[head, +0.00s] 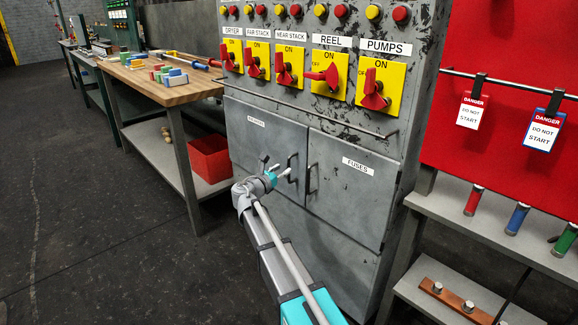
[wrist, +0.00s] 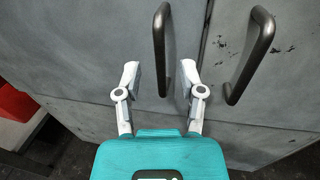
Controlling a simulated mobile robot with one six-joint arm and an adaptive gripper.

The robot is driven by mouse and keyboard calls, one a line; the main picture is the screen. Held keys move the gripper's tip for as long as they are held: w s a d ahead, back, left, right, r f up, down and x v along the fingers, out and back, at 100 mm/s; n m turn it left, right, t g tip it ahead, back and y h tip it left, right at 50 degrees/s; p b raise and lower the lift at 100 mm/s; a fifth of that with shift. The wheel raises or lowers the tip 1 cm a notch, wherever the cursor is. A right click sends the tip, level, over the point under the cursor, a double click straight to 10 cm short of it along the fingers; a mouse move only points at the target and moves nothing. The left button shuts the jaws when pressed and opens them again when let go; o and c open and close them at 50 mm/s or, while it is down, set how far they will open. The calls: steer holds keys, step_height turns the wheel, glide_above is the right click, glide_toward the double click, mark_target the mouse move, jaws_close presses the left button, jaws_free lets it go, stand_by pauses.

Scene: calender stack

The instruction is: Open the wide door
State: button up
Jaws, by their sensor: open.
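The grey cabinet has two doors side by side. The left door (head: 250,150) has a small label too blurred to read, and the right door (head: 345,205) is labelled FUSES. Both look shut; I cannot tell surely which is wider. The left door's dark bar handle (wrist: 161,40) and the right door's handle (wrist: 250,55) stand upright either side of the seam. My gripper (wrist: 161,76) is open in front of the left door, its white fingers on either side of the lower part of the left handle. Whether they touch it is unclear. In the head view, my gripper (head: 280,170) hides part of this door.
Several red-and-yellow switches (head: 289,68) sit above the doors, over a thin horizontal rail (head: 300,120). A wooden-topped workbench (head: 150,90) with a red bin (head: 209,158) on its lower shelf stands left. Grey shelves (head: 490,220) stand right. The floor at front left is clear.

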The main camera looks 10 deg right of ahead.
mark_target(289, 180)
steer(key=shift+x, duration=2.35)
jaws_close()
